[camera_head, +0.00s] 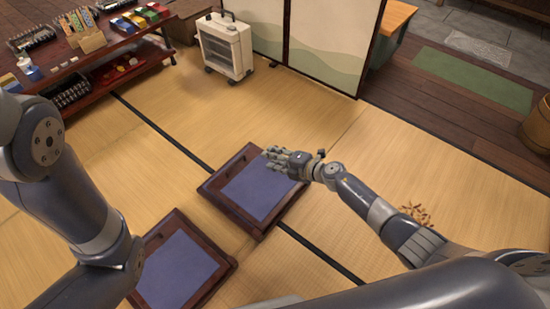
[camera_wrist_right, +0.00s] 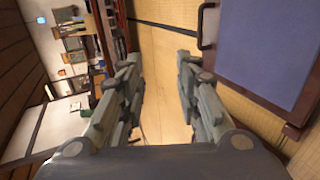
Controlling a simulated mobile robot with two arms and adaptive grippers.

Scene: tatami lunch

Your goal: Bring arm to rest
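My right gripper (camera_head: 279,158) reaches in from the right in the head view. It hovers over the far edge of a dark wooden tray with a blue-grey inlay (camera_head: 252,190). In the right wrist view its two fingers (camera_wrist_right: 158,78) stand apart with nothing between them, so it is open and empty. The tray's blue inlay (camera_wrist_right: 265,48) shows at the right of that view, beside the fingers. My left arm (camera_head: 85,215) comes in from the left and bends down out of the picture; its gripper is not in view.
A second blue-inlaid tray (camera_head: 180,268) lies nearer on the tatami. A low reddish shelf table (camera_head: 110,62) with goods stands back left. A white heater (camera_head: 226,45) stands by pale panels (camera_head: 330,40). A wooden bucket (camera_head: 538,125) is far right. The tatami (camera_head: 440,165) at right is mostly clear.

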